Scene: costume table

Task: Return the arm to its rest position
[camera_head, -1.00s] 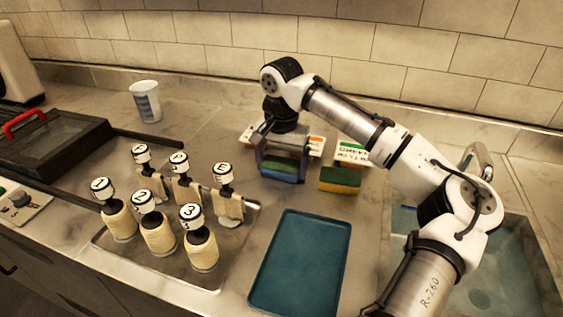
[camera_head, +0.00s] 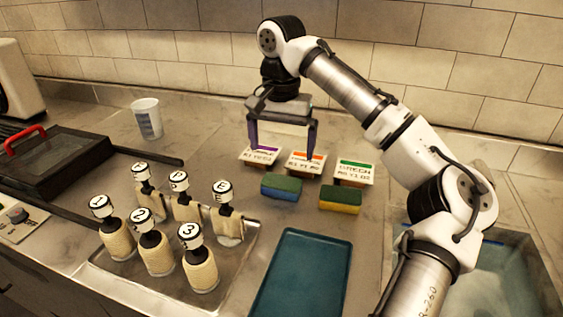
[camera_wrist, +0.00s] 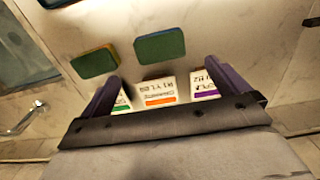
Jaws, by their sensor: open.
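My gripper (camera_head: 282,140) hangs from my raised arm above the back of the counter, pointing down. Its two fingers are spread apart with nothing held between them. Below and in front of it lies a green and blue sponge (camera_head: 281,187), clear of the fingers. In the wrist view the fingers (camera_wrist: 170,85) are wide apart, and the sponge (camera_wrist: 160,46) lies beyond them on the counter. A green and yellow sponge (camera_head: 340,199) lies to its right.
Three label cards, purple (camera_head: 260,156), orange (camera_head: 305,163) and green (camera_head: 354,173), stand behind the sponges. A teal tray (camera_head: 303,275) lies in front. Several numbered or lettered figures stand on a metal tray (camera_head: 103,262) at left. A cup (camera_head: 147,118) stands behind; a sink (camera_head: 500,275) is at right.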

